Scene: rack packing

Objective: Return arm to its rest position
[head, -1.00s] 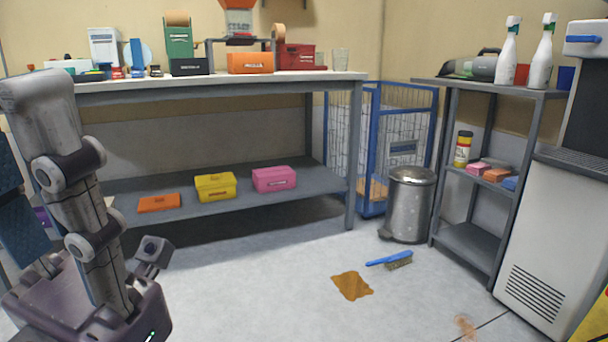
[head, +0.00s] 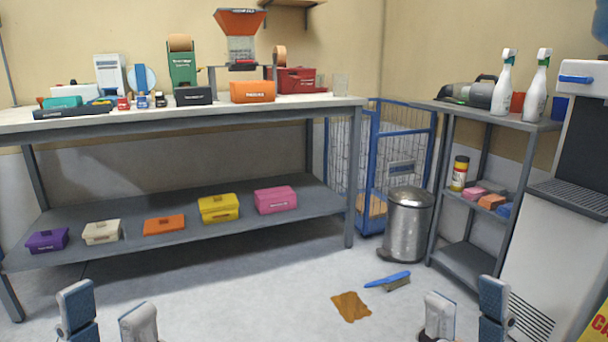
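My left gripper (head: 108,312) shows at the bottom left of the head view. Its two fingertips point up and stand apart, one with a blue pad, with only floor between them. My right gripper (head: 466,312) shows at the bottom right in a mirrored pose, also with its fingertips apart and nothing between them. Neither gripper touches anything in view. The rest of both arms is out of the picture.
A long workbench (head: 178,117) stands ahead, with several small boxes on its lower shelf (head: 130,252). A trash bin (head: 407,227), a blue brush (head: 387,281) and a brown spill (head: 351,306) are on the floor. A metal rack (head: 470,262) stands right.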

